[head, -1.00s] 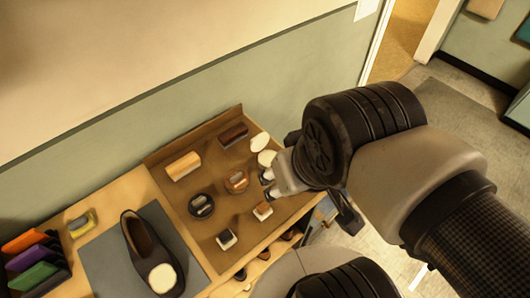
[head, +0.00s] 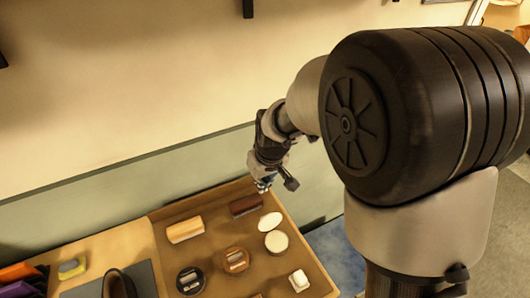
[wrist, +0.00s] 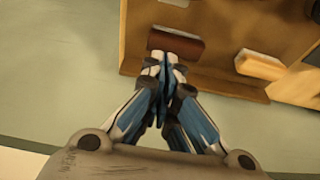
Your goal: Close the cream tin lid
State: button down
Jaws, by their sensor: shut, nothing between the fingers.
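The cream tin (head: 277,242) is a round, pale tin on the brown tray, near its right side in the head view. Its pale oval lid (head: 270,222) stands open at the back edge of the tin. My gripper (head: 264,183) is shut and empty, beyond the lid, near the back corner of the tray by the wall. In the wrist view its closed fingertips (wrist: 165,62) lie close to a dark brown brush (wrist: 176,44); whether they touch is unclear. The tin and lid are not visible in the wrist view.
The dark brush (head: 247,205) and a tan brush (head: 185,230) lie along the tray's back. A copper-coloured tin (head: 236,260), a black tin (head: 190,280) and a white block (head: 299,281) are nearer. The tray's raised back edge (head: 200,192) and the wall (head: 120,195) are close behind.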

aim_at(268, 219)
jog(key=b+x, duration=0.3)
jog(key=x, duration=0.7)
jog(key=shift+f, duration=0.3)
jog(key=s, duration=0.1)
jog(key=s+d, duration=0.1)
jog(key=s, duration=0.1)
jog(key=shift+s+d+r+b, duration=0.15)
jog(key=shift+r+b, duration=0.15)
jog(key=shift+b, duration=0.1)
jog(key=shift+s+d, duration=0.1)
jog(key=shift+s, duration=0.1)
